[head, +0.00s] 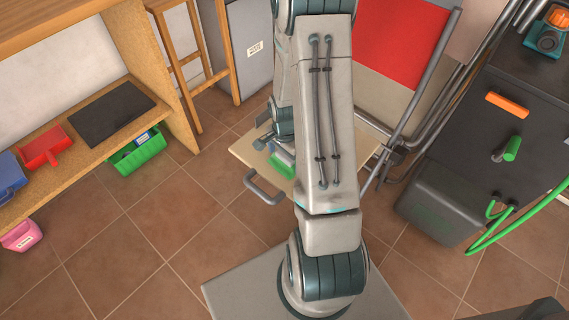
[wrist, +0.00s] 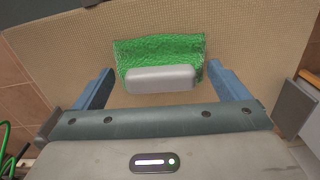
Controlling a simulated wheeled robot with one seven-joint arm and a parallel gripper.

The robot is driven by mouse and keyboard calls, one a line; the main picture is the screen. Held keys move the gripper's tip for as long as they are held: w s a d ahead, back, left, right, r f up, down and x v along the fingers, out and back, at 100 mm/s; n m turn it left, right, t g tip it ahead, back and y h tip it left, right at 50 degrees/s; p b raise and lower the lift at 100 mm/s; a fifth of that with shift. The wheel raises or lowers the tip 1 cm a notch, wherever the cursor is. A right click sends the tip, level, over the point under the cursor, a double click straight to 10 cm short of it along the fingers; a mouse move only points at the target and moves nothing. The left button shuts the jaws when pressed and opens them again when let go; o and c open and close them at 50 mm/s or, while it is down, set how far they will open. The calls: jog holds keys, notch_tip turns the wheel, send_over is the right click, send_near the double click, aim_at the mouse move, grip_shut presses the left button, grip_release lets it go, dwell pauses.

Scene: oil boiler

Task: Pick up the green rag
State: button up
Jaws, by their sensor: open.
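The green rag (wrist: 160,49) is a crinkled, bright green cloth lying on a beige, fine-textured surface (wrist: 258,35). In the head view the green rag (head: 283,166) shows only partly beside my arm, on the tan board (head: 252,152). My gripper (wrist: 160,70) is open, with one blue finger to the left of the rag and one to the right. A grey rounded block (wrist: 160,79) shows between the fingers and hides the rag's near edge; I cannot tell what it is. In the head view my arm covers most of my gripper.
A grey handle (head: 264,187) sticks out at the board's front. A dark boiler unit (head: 500,130) with a green hose (head: 520,228) stands right.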

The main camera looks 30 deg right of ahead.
jog(key=c, duration=1.1)
jog(key=shift+o, duration=0.2)
